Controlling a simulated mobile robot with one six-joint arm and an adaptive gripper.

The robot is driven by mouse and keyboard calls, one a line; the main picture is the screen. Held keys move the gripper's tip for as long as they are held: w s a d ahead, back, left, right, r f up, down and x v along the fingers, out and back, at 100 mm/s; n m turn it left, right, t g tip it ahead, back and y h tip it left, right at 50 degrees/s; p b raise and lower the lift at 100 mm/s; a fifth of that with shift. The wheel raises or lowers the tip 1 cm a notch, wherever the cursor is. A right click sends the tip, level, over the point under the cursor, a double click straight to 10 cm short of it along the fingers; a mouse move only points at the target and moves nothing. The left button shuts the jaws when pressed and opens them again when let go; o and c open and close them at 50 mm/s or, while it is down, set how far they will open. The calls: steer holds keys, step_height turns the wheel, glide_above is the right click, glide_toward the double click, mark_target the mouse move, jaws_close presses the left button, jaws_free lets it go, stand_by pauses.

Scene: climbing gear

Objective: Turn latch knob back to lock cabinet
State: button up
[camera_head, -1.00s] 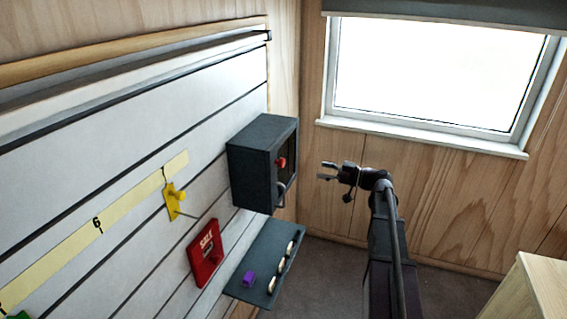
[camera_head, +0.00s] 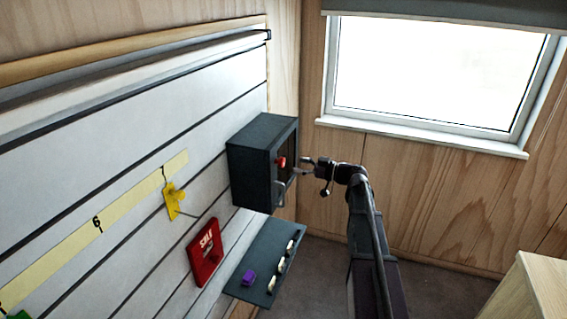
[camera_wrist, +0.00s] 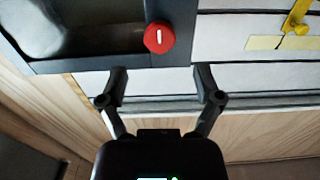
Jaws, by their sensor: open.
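The dark grey cabinet (camera_head: 252,165) is fixed to the white slatted wall, with its front facing right. The red latch knob (camera_head: 281,161) sits on its front. In the wrist view the knob (camera_wrist: 159,38) is round with a white mark that stands nearly upright. My gripper (camera_head: 305,166) is just right of the cabinet front, close to the knob and apart from it. In the wrist view my gripper (camera_wrist: 160,80) has its fingers spread wide and empty, with the knob beyond and between them. A curved handle (camera_head: 281,190) shows below the knob.
A grey shelf (camera_head: 245,292) below holds a purple piece (camera_head: 249,278) and several pale pieces. A red box (camera_head: 205,252) and a yellow piece (camera_head: 173,200) are on the wall to the left.

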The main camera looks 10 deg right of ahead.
mark_target(284, 162)
steer(key=shift+x, duration=3.05)
steer(key=c, duration=1.1)
